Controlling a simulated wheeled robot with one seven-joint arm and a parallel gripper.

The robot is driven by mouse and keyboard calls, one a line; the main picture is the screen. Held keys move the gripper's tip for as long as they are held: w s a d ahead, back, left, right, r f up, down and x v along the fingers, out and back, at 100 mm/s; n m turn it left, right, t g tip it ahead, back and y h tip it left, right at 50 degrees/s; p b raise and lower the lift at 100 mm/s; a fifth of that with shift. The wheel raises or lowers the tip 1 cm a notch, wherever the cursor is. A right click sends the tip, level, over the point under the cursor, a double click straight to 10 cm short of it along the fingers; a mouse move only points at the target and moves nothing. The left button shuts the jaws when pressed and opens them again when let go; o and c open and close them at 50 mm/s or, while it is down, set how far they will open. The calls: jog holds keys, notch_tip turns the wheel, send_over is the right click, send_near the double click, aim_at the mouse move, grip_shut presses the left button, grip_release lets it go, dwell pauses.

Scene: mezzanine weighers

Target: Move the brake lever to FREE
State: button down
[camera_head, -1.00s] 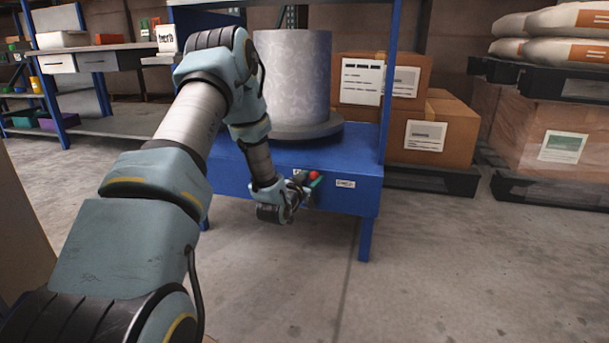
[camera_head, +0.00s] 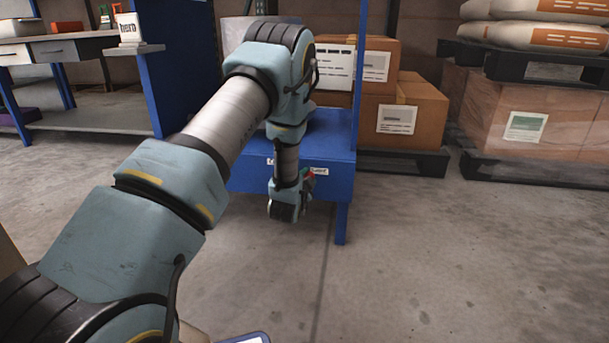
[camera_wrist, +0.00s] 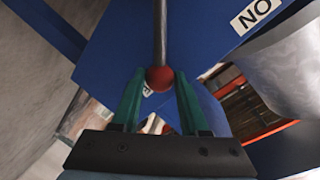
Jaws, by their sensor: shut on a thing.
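The brake lever is a grey rod (camera_wrist: 160,30) with a red ball knob (camera_wrist: 159,79) on its end, in front of a blue stand (camera_head: 335,175). My gripper (camera_wrist: 158,85) has its two green fingers on either side of the knob in the wrist view, shut on it. In the head view my gripper (camera_head: 306,174) is low at the stand's front face, and the lever is mostly hidden by my wrist. I cannot make out a FREE mark.
Cardboard boxes (camera_head: 415,112) on a dark pallet stand right of the blue stand. A wrapped load (camera_head: 560,120) and sacks are farther right. A workbench (camera_head: 60,48) is at the left back. The concrete floor (camera_head: 450,260) at front right is clear.

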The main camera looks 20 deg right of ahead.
jog(key=shift+s+d+f, duration=0.15)
jog(key=shift+f, duration=0.1)
dwell(0.3)
jog(key=shift+c, duration=2.2)
grip_release()
jog(key=shift+r, duration=0.1)
jog(key=p+v, duration=0.3)
jog(key=v, duration=0.7)
jog(key=shift+s+a+p, duration=0.25)
jog(key=shift+s+p, duration=0.1)
jog(key=shift+p, duration=0.05)
